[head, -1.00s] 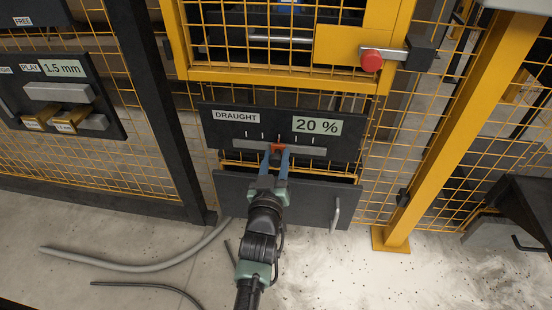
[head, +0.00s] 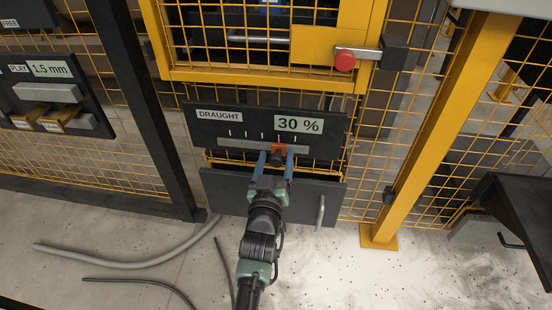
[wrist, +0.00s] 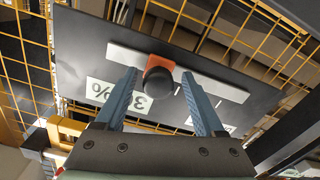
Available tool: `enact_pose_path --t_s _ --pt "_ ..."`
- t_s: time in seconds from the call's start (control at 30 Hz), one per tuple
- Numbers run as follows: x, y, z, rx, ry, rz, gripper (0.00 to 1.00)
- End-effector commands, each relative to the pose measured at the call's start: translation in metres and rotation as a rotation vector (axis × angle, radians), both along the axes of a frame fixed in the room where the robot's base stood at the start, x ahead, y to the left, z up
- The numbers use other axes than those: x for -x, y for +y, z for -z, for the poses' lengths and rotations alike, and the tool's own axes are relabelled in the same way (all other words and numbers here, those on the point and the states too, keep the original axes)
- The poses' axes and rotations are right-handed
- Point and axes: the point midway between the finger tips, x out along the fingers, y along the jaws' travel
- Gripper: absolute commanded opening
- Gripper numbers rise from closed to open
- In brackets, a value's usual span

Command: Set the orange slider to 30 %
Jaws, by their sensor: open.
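The orange slider (head: 278,149) sits on a grey horizontal track (head: 235,144) on the dark DRAUGHT panel (head: 200,128). It is right of the track's middle, near a tick mark. The panel's display (head: 298,125) reads 30 %. My gripper (head: 276,158) is open, with one blue finger on each side of the slider. In the wrist view the slider (wrist: 161,64) carries a round black knob (wrist: 160,82), which lies between the open fingers (wrist: 160,85). Gaps show on both sides of the knob.
A dark drawer-like front (head: 230,190) with a grey handle (head: 320,210) is below the panel. A yellow mesh gate with a red button (head: 345,61) is above. A yellow post (head: 430,130) stands right. Hoses (head: 130,264) lie on the floor at left.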

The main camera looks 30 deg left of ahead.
Motion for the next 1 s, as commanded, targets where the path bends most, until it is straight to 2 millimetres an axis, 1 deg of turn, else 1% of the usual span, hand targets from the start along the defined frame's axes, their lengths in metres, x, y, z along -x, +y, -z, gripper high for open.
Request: enact_pose_path --t_s 0.23,0.37,0.67,1.0 --pt "0.001 0.000 -0.001 -0.001 0.000 -0.001 0.71" --pt "0.007 -0.001 -0.003 -0.001 0.002 -0.003 0.71" --pt "0.035 -0.012 -0.006 0.000 0.003 -0.007 0.71" --pt "0.067 -0.031 -0.007 0.003 0.001 -0.005 0.71"
